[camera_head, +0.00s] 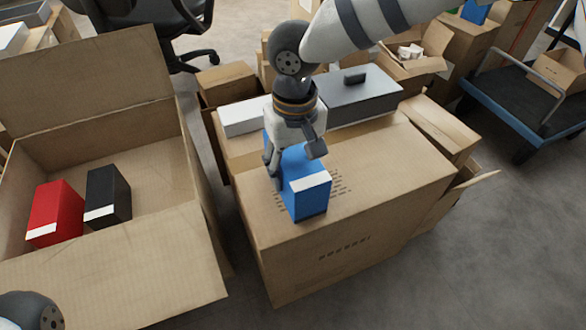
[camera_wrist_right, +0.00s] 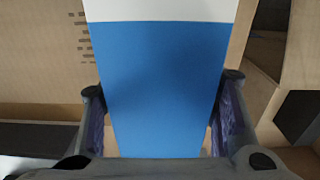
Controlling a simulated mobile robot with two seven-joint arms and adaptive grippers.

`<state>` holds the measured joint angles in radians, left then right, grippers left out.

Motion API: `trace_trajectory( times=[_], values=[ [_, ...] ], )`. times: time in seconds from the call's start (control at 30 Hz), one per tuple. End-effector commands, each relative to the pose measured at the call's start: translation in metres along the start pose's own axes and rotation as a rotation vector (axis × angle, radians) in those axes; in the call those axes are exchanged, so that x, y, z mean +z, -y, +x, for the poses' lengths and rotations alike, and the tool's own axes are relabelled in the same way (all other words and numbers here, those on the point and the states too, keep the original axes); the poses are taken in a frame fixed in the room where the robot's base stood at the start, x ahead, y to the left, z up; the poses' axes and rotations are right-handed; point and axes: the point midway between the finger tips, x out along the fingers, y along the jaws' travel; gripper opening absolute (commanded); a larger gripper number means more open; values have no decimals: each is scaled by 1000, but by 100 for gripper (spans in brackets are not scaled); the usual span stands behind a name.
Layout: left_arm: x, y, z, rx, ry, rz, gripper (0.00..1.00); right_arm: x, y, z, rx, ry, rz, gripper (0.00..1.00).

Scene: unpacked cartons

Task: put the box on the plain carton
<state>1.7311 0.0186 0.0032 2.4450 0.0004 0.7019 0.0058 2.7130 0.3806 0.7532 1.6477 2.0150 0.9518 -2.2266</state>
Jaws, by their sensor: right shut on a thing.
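A blue box with a white label end (camera_head: 310,199) stands at the top of the plain closed carton (camera_head: 350,235), over its front left part. I cannot tell whether its underside touches the carton top. My right gripper (camera_head: 293,160) comes down from above and is shut on the blue box. In the right wrist view the blue box (camera_wrist_right: 165,85) fills the middle, with a finger on each side of it. My left gripper is not in view; a rounded dark part of mine shows at the bottom left corner.
An open carton (camera_head: 155,245) at the left holds a red box (camera_head: 55,213) and a black box (camera_head: 107,195). A grey case (camera_head: 355,95) and a white box (camera_head: 242,117) lie behind the blue box. A blue cart (camera_head: 520,105) stands at the right.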

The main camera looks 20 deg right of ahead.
Motion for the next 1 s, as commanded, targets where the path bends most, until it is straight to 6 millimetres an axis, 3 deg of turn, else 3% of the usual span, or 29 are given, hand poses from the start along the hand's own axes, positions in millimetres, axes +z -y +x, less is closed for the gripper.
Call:
trace_trajectory(
  times=[0.33, 0.37, 0.43, 0.77, 0.87, 1.0],
  values=[
    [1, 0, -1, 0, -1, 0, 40, -1, 1, 1, -2, -4, 1, 8],
    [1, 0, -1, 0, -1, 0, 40, 0, 1, 2, -1, -3, 1, 56],
    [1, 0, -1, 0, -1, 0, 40, 0, 1, 2, -1, -3, 1, 72],
    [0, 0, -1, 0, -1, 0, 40, 0, 1, 0, -1, -3, 0, 74],
    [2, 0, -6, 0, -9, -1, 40, 0, 1, -16, -3, -6, 1, 74],
    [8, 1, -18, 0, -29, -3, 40, -1, 1, -58, -4, -9, 2, 74]
  ],
)
